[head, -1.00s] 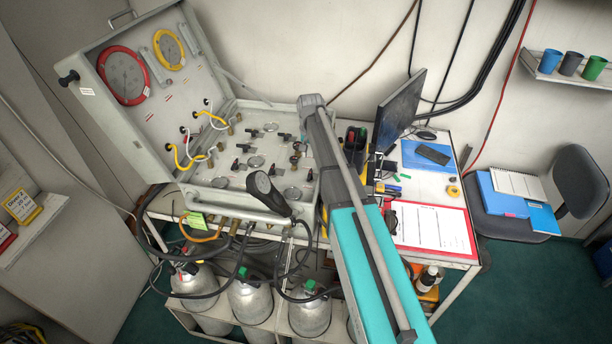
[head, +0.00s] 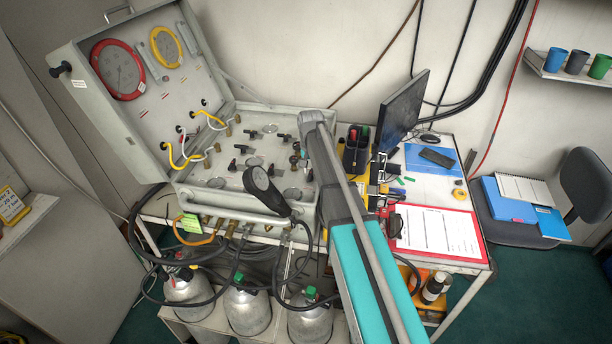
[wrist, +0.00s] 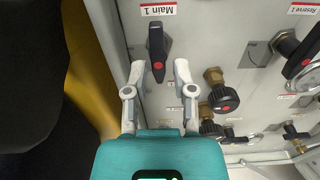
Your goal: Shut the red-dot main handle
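In the wrist view a black lever handle (wrist: 157,45) with a red dot near its lower end sits on the grey panel, just below an upside-down label reading "Main 1" (wrist: 158,10). It stands lengthwise up and down in the picture. My gripper (wrist: 159,72) is open, one finger on each side of the handle's red-dot end, with visible gaps on both sides. Whether the fingertips are at the handle's depth I cannot tell. In the head view the air panel (head: 215,184) lies in an open case; my arm covers its right part and hides my gripper.
In the wrist view a black round knob with a red mark (wrist: 225,98) on a brass valve is right of my gripper. Another black control (wrist: 300,55) is by "Reserve 1". A yellow surface (wrist: 90,70) lies left. In the head view a monitor (head: 402,108) stands right of the panel.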

